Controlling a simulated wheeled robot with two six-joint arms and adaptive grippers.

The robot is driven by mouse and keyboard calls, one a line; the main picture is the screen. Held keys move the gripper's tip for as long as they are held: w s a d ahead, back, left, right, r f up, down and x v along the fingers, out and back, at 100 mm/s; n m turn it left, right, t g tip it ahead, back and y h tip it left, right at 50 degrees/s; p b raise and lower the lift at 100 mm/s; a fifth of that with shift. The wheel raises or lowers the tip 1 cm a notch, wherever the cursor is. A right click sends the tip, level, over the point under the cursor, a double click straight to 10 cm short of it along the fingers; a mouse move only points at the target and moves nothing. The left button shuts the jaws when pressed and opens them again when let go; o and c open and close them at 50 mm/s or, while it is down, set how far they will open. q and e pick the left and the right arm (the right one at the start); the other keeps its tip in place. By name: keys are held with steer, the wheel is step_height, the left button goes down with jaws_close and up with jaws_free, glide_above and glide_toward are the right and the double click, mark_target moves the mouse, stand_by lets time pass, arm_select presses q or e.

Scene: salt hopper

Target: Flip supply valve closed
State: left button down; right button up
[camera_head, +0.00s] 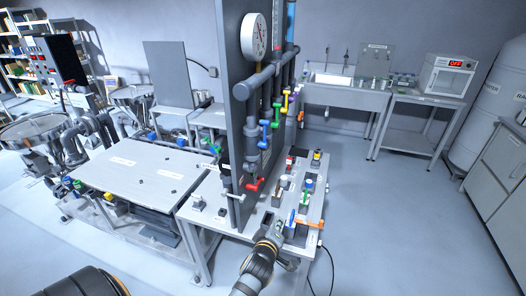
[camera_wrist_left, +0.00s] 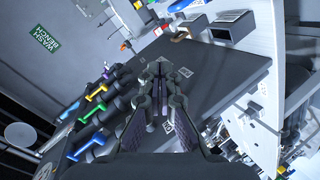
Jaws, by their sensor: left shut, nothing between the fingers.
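Several coloured valve handles sit on pipes along a tall dark panel (camera_head: 236,110): a red handle (camera_head: 255,184) lowest, then blue (camera_head: 265,124), green (camera_head: 276,106) and yellow (camera_head: 286,100). I cannot read which one is the supply valve. The left wrist view shows yellow (camera_wrist_left: 96,92), green (camera_wrist_left: 97,110) and blue (camera_wrist_left: 87,146) handles left of my fingers. My left gripper (camera_head: 276,228) is shut and empty over the front of the bench, below and right of the red handle; it also shows in the left wrist view (camera_wrist_left: 160,72). My right gripper is not in view.
A round gauge (camera_head: 254,36) is on the panel. The bench (camera_head: 232,222) carries small coloured fittings, including an orange handle (camera_head: 296,219) close to my left gripper. A plate-topped table (camera_head: 135,172) stands left. Floor at right is clear.

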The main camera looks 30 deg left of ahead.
arm_select(q)
steer(key=s+a+r+n+t+y, duration=0.1)
steer(key=r+n, duration=0.1)
steer(key=r, duration=0.6)
steer(key=s+a+r+n+t+y+p, duration=0.1)
steer(key=a+r+n, duration=0.1)
steer(key=r, duration=0.6)
steer(key=s+a+r+n+t+y, duration=0.1)
steer(key=r+n, duration=0.3)
steer(key=r, duration=0.5)
steer(key=shift+s+a+y+p, duration=0.35)
steer(key=shift+s+a+y, duration=0.25)
steer(key=shift+a, duration=0.05)
